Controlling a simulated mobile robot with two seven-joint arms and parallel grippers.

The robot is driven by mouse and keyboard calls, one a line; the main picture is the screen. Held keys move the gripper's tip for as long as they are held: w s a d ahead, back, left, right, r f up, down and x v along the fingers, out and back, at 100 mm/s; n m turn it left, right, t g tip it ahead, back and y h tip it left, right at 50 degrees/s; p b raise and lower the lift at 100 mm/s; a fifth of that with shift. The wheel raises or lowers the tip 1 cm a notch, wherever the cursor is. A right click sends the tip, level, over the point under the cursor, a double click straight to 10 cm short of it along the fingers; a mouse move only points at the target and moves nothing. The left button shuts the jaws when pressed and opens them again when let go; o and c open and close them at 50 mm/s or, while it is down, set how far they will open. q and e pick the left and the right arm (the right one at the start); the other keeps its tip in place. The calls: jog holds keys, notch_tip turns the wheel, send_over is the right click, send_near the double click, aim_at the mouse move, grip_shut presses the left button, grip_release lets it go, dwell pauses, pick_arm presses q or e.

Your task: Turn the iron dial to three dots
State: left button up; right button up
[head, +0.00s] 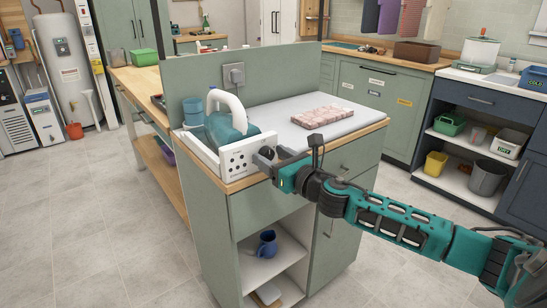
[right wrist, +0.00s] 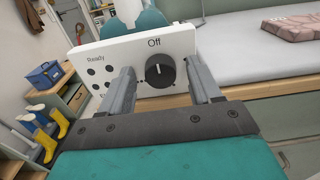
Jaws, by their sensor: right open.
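The iron (head: 228,122), teal with a white handle, sits at the left end of the cabinet top behind a white control panel (head: 236,160). In the right wrist view the panel (right wrist: 115,55) carries the words "Ready" and "Off" and several black dots at left. The round black dial (right wrist: 160,71) is on the panel's right part, just below "Off"; I cannot clearly tell which mark it points to. My right gripper (head: 267,157) is open at the panel, its two fingers on either side of the dial; contact is not clear. My left gripper is not in view.
A folded pink checked cloth (head: 326,115) lies on the grey ironing surface right of the iron. A green upright board with a socket (head: 234,76) stands behind. A blue mug (head: 267,243) is on the shelf below. The floor around the cabinet is clear.

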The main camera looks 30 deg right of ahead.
jog(key=shift+c, duration=0.2)
jog(key=c, duration=1)
